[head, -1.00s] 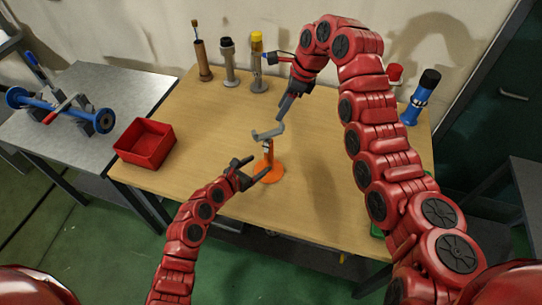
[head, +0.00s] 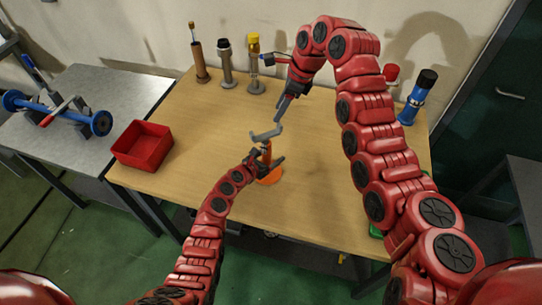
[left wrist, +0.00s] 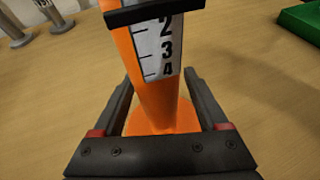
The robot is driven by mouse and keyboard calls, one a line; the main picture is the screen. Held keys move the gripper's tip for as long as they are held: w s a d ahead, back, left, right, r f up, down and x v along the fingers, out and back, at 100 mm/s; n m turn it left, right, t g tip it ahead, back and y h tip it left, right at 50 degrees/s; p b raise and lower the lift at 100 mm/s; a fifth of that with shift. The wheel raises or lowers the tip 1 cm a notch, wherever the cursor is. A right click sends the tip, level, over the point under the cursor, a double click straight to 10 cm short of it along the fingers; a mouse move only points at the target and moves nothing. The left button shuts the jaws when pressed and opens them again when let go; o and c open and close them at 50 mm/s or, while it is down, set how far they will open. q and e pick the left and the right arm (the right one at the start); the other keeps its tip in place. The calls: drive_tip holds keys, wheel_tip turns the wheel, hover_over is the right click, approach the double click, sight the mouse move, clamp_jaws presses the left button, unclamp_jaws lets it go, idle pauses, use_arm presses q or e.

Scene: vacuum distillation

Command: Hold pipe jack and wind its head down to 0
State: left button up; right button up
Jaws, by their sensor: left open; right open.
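The pipe jack (head: 268,175) stands upright on the wooden table, with an orange base and post and a grey head (head: 265,136) on top. In the left wrist view its orange post (left wrist: 150,95) carries a white scale with 2, 3 and 4 readable; a black collar (left wrist: 150,12) sits just above the 2. My left gripper (head: 268,157) is open, with one finger on each side of the post; gaps show between fingers and post. My right gripper (head: 284,110) is open just above and behind the grey head; whether it touches is unclear.
A red bin (head: 143,146) stands left on the wooden table (head: 205,140). Several upright tools, including a yellow-topped one (head: 254,65), line the back. A blue tool (head: 417,98) stands at right.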

use_arm(q)
clamp_jaws()
idle(1.2)
idle(0.4)
idle(1.2)
